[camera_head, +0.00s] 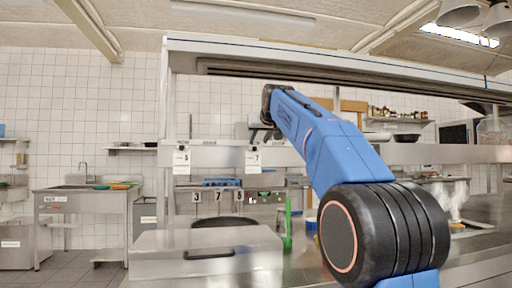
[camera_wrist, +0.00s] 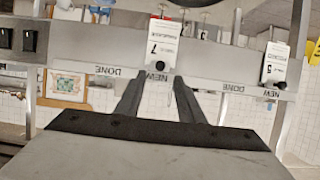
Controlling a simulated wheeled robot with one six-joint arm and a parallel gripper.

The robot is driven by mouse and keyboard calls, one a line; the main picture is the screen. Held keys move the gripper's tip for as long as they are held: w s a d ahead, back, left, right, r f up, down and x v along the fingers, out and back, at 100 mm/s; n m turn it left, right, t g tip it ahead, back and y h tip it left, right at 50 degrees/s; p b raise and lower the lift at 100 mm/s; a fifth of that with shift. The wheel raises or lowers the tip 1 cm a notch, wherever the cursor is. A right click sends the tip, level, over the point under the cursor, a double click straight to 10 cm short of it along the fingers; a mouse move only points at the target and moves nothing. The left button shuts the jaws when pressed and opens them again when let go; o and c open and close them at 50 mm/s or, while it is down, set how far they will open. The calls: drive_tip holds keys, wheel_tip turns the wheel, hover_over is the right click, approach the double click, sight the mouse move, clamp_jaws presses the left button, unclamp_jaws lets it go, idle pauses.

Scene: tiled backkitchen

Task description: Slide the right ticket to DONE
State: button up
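Two white order tickets hang on a metal rail. The right ticket (camera_head: 252,159), marked 7, shows upside down in the wrist view (camera_wrist: 163,42), beside a NEW label (camera_wrist: 156,77). A DONE label (camera_wrist: 105,71) lies left of it in that inverted view. The left ticket (camera_head: 181,159) is at the right of the wrist view (camera_wrist: 273,64), beside its own NEW label. My gripper (camera_wrist: 161,77) is open, its fingertips apart on either side of the right ticket's dark knob. I cannot tell whether they touch it.
A steel counter with a closed lidded box (camera_head: 207,252) stands below the rail. Number plates (camera_head: 218,195) sit under the rail. The rail between the two tickets is clear.

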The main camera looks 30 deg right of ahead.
sight(255, 147)
drive_tip(key=x, duration=0.6)
drive_tip(key=shift+w+f, duration=0.15)
drive_tip(key=shift+w, duration=0.2)
drive_tip(key=shift+d, duration=0.1)
clamp_jaws()
